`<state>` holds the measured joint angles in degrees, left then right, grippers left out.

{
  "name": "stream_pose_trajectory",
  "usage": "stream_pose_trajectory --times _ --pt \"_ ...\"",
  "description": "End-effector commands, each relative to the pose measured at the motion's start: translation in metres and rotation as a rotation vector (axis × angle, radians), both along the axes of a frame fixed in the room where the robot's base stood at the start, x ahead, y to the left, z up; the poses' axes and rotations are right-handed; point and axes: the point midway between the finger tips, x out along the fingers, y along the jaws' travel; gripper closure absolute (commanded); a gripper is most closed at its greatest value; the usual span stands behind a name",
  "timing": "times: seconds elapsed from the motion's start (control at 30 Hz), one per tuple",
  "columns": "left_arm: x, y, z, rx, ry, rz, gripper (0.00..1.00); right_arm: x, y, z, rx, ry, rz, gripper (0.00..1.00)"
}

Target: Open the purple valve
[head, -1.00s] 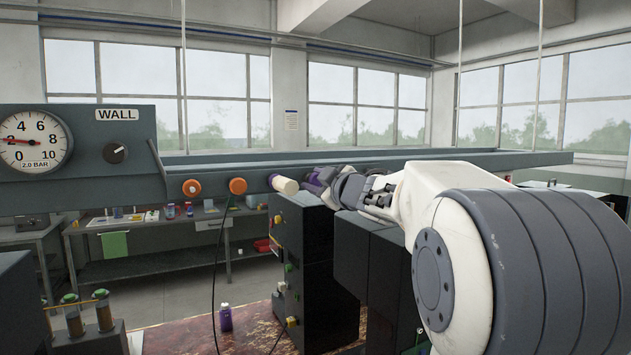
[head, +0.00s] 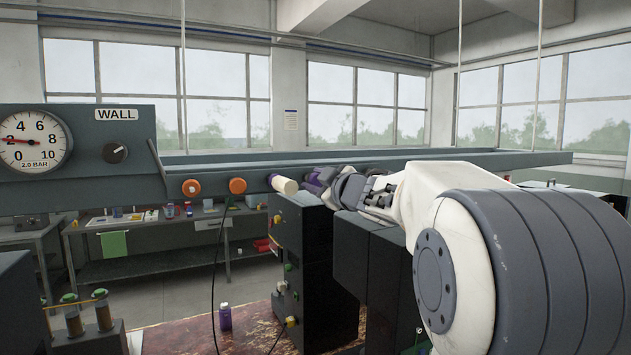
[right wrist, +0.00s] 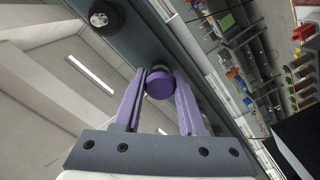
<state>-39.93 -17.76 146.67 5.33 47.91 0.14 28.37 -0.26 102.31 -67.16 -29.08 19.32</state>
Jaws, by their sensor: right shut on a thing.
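The purple valve (right wrist: 159,85) is a round purple knob on the grey beam, seen in the right wrist view. My right gripper (right wrist: 160,72) has its two purple fingers on either side of it and is shut on it. In the head view my right gripper (head: 320,178) reaches the beam's front from the right, and its own wrist partly hides the fingers and knob. My left gripper is not in view.
A gauge (head: 34,140) reads about 2 bar. Dark cabinets (head: 300,235) stand below, and a hanging cable runs down near the orange knobs.

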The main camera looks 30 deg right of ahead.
Motion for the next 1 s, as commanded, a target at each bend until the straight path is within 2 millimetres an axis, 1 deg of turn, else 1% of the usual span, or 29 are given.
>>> stream_pose_trajectory --times 0.1,0.33,0.37,0.4,0.43,0.77,0.87,1.0 --pt "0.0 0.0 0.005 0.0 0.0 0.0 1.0 -0.006 0.0 0.0 0.0 0.004 -0.002 1.0" --pt "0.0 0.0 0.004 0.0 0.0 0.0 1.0 -0.006 -0.001 -0.001 0.0 0.003 -0.003 1.0" --pt "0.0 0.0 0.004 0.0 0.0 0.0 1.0 -0.006 -0.001 -0.001 0.0 0.003 -0.003 0.48" --pt "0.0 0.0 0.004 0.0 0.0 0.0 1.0 -0.006 -0.001 -0.001 0.0 0.003 -0.003 0.33" --pt "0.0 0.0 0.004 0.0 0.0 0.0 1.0 -0.006 -0.001 -0.001 0.0 0.002 -0.002 0.29" --pt "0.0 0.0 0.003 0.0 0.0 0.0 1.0 -0.008 -0.001 -0.001 0.0 0.002 -0.002 0.29" --pt "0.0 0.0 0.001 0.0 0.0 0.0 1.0 -0.017 0.0 -0.001 -0.001 0.001 -0.004 0.29" --pt "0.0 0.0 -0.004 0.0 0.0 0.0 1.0 -0.043 0.0 -0.001 -0.003 -0.001 -0.006 0.29"
